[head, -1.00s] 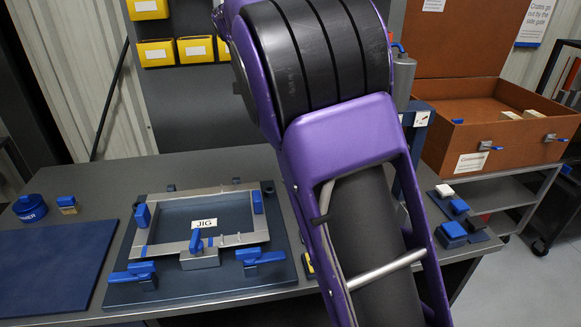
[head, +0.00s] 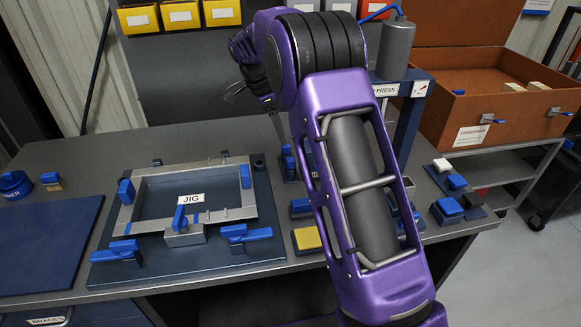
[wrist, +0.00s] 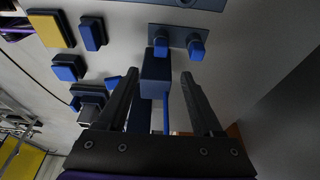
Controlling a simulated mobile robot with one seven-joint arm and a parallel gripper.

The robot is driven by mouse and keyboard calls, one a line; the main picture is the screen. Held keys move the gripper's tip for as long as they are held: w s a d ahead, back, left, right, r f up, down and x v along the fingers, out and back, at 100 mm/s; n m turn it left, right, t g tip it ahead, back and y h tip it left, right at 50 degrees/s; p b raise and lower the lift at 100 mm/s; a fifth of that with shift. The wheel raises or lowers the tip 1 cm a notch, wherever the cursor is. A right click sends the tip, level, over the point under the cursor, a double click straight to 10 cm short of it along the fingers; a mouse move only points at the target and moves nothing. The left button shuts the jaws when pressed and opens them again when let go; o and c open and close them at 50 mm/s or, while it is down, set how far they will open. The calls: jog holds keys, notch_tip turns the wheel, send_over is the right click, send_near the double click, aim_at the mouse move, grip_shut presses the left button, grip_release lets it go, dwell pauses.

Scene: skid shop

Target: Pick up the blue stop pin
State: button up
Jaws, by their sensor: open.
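Two small blue pins stand side by side on a dark plate (wrist: 178,36) in the wrist view, the left pin (wrist: 160,46) and the right pin (wrist: 196,49). I cannot tell which is the stop pin. In the head view small blue parts (head: 288,158) show just right of the jig, partly behind my arm. My gripper (wrist: 160,73) is open, with its two dark fingers apart. The pins lie past the fingertips. A dark blue block (wrist: 155,68) shows between the fingers. In the head view my gripper (head: 279,128) is above the bench, largely hidden by my arm.
The jig (head: 192,198) with blue clamps lies left of my arm. A yellow-topped block (head: 307,239) and other blue-topped blocks (wrist: 68,67) are nearby. The bench left of the jig holds a blue mat (head: 45,245).

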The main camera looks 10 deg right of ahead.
send_over(290, 159)
jog(key=a, duration=0.1)
notch_tip(290, 159, down, 5)
jog(key=shift+a+r, duration=0.1)
jog(key=shift+r, duration=0.05)
jog(key=shift+a+b+x, duration=0.15)
jog(key=shift+b+x, duration=0.15)
jog(key=shift+x, duration=1.05)
jog(key=shift+a+b+x, duration=0.15)
jog(key=shift+b+x, duration=0.1)
jog(key=shift+x, duration=1.1)
grip_shut()
